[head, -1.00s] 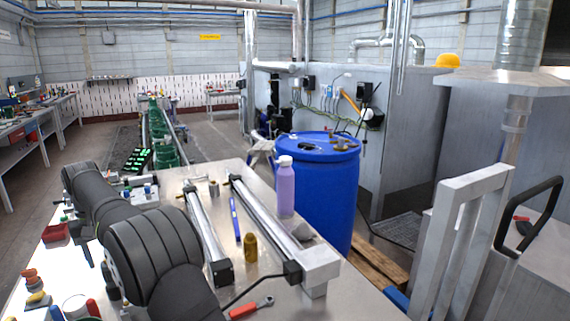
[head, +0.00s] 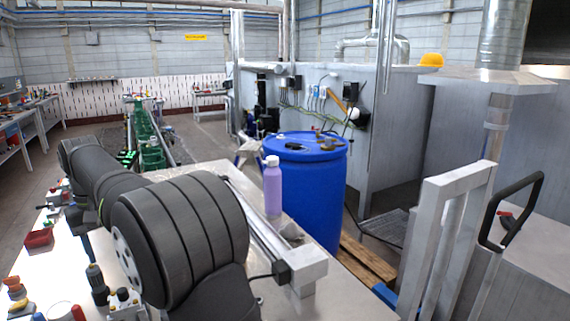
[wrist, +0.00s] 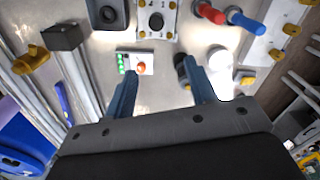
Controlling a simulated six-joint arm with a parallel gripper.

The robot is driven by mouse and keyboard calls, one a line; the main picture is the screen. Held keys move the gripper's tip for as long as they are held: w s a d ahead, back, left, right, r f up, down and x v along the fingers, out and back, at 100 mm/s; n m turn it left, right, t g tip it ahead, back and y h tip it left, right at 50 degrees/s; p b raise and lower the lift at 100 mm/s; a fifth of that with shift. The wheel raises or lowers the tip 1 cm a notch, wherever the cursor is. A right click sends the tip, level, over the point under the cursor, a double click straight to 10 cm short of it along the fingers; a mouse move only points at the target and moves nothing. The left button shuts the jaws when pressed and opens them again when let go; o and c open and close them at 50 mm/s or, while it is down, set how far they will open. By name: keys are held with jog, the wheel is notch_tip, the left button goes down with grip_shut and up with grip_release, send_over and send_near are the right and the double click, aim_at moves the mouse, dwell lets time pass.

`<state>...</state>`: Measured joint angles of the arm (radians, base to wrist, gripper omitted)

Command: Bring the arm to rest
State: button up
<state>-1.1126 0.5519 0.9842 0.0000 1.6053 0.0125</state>
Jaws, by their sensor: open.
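My gripper (wrist: 158,72) shows in the wrist view, with its two blue fingers apart and nothing between them. It points down over the metal workbench (wrist: 105,48). A small box with green lights and an orange-red button (wrist: 140,65) lies on the bench below, in line with the gap between the fingers. I cannot tell the height above it. In the head view my dark grey arm fills the lower left, and the gripper is not visible there.
A rail (head: 260,230) runs along the bench, with a purple bottle (head: 272,188) beside it and a blue drum (head: 318,200) behind. A red tray (head: 38,238) is at left. Red (wrist: 211,13) and blue (wrist: 243,19) handles and a blue pen (wrist: 62,98) lie around the gripper.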

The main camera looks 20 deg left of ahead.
jog(key=s+d+r, duration=0.1)
jog(key=s+d, duration=0.1)
jog(key=d, duration=0.4)
jog(key=shift+w+f, duration=0.15)
jog(key=shift+f, duration=0.95)
jog(key=shift+w+f, duration=0.1)
jog(key=shift+f, duration=0.95)
jog(key=shift+r, duration=0.1)
notch_tip(320, 180, up, 4)
jog(key=a, duration=0.1)
jog(key=w+a+f, duration=0.2)
jog(key=a+f, duration=0.1)
jog(key=a, duration=0.7)
jog(key=shift+w+a, duration=0.15)
jog(key=shift+w, duration=0.15)
